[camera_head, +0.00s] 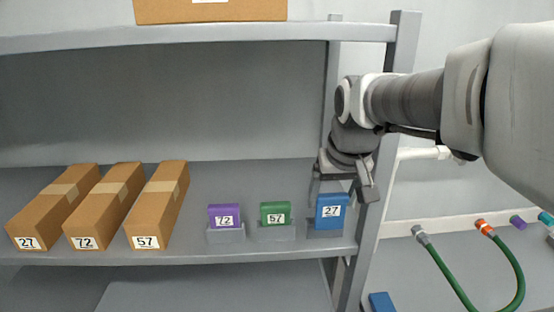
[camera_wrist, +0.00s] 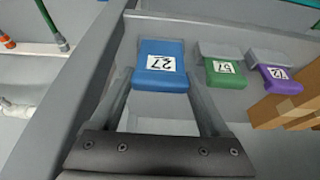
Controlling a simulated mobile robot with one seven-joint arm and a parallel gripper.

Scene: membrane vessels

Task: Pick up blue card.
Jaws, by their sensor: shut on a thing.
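The blue card (camera_head: 331,208), labelled 27, stands upright at the right end of the shelf. It is the near card in the wrist view (camera_wrist: 161,72), where its label is upside down. My gripper (camera_head: 343,186) reaches in from the right, with its fingers on either side of the card. In the wrist view my gripper (camera_wrist: 160,88) is shut on the blue card. A grey holder (camera_head: 324,234) shows just under the card; I cannot tell whether they touch.
A green card (camera_head: 275,210) and a purple card (camera_head: 223,213) stand left in grey holders. Several brown boxes (camera_head: 98,212) sit farther left. A shelf post (camera_head: 378,185) is close on the right. Green hoses (camera_head: 514,268) hang beyond it.

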